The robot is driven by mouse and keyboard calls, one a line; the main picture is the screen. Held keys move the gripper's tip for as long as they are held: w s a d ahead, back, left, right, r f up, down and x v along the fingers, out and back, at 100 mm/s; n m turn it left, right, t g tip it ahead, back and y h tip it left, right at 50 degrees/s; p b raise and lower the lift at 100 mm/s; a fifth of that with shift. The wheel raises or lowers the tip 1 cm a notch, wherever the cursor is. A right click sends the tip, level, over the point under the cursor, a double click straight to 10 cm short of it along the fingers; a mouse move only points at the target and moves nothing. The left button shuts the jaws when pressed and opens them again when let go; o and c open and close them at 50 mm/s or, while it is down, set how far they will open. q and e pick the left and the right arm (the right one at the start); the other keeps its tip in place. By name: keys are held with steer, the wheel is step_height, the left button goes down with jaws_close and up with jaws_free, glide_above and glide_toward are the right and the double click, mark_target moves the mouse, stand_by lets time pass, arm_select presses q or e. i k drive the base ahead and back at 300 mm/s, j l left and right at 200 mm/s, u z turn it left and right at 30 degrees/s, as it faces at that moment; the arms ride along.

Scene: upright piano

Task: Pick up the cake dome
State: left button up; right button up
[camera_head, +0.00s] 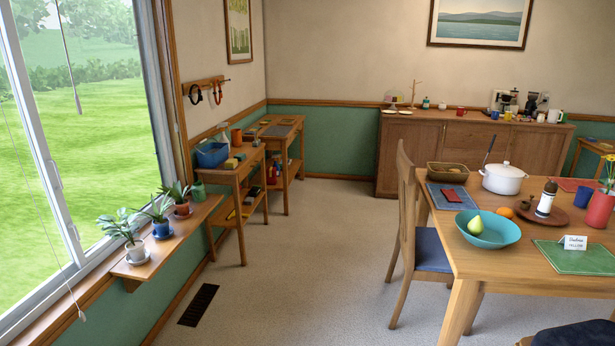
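A small domed thing that may be the cake dome (393,99) stands at the left end of the wooden sideboard (440,160) against the far wall. It is too small and far away to tell for sure, and I cannot make out its handle or what is under it. Neither of my grippers is in view.
A dining table (465,262) with a white pot (503,179) and a turquoise bowl (489,230) fills the right. A chair (405,225) stands at its left side. Wooden side tables (238,190) and a plant shelf (165,250) line the left wall. The floor between is clear.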

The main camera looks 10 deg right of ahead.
mark_target(394, 95)
steer(key=i+l, duration=0.25)
steer(key=i, duration=0.3)
steer(key=i+l+z, duration=0.1)
steer(key=i+l, duration=0.15)
steer(key=i, duration=0.25)
steer(key=i+l, duration=0.2)
steer(key=i, duration=0.35)
steer(key=i+u, duration=0.25)
steer(key=i, duration=1.5)
steer(key=i+z, duration=0.35)
steer(key=i, duration=0.5)
steer(key=i+j+z, duration=0.1)
steer(key=i+z, duration=0.25)
steer(key=i, duration=0.45)
steer(key=i+l+z, duration=0.25)
steer(key=i, duration=0.6)
steer(key=i+l+z, duration=0.25)
steer(key=i, duration=0.6)
steer(key=i+l, duration=0.3)
steer(key=i, duration=0.15)
